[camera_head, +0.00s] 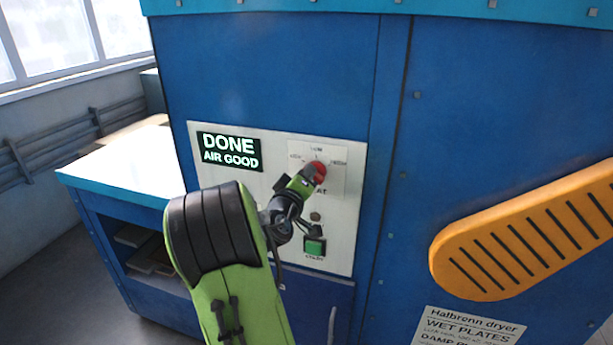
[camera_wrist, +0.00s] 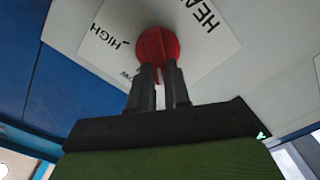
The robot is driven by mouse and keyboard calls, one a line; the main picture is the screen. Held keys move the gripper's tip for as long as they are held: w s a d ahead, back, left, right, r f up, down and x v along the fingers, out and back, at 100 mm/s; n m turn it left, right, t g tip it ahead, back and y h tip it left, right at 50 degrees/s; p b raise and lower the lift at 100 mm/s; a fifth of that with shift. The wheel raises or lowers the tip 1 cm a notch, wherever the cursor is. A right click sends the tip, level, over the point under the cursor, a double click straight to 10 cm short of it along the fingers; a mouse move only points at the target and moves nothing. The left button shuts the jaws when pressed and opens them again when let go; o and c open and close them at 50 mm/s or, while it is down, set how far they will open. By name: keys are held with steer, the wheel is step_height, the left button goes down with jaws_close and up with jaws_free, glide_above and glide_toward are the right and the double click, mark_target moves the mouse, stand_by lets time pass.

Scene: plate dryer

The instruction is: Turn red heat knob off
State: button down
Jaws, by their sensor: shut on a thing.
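Labels "HIGH", "HEAT" and a partly hidden word ending in "OW" surround the knob. I cannot tell exactly which mark the knob points at.
A green button (camera_head: 315,246) is below the knob, close to my wrist. An orange slotted part (camera_head: 530,235) juts out at the right. A white-topped bench (camera_head: 130,162) stands left of the dryer. A metal handle (camera_head: 332,325) is below the panel.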

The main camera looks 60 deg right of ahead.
steer(key=shift+f+n, duration=0.1)
steer(key=shift+n, duration=0.5)
steer(key=c, duration=1.1)
jaws_free()
steer(key=a+b, duration=0.1)
steer(key=a, duration=0.4)
steer(key=s+a+b, duration=0.1)
steer(key=a+b, duration=0.1)
steer(key=a, duration=0.3)
steer(key=s+a+b, duration=0.1)
steer(key=a, duration=0.4)
steer(key=shift+s+a+b, duration=0.2)
steer(key=shift+a+b, duration=0.15)
steer(key=shift+b, duration=0.05)
steer(key=shift+f, duration=0.1)
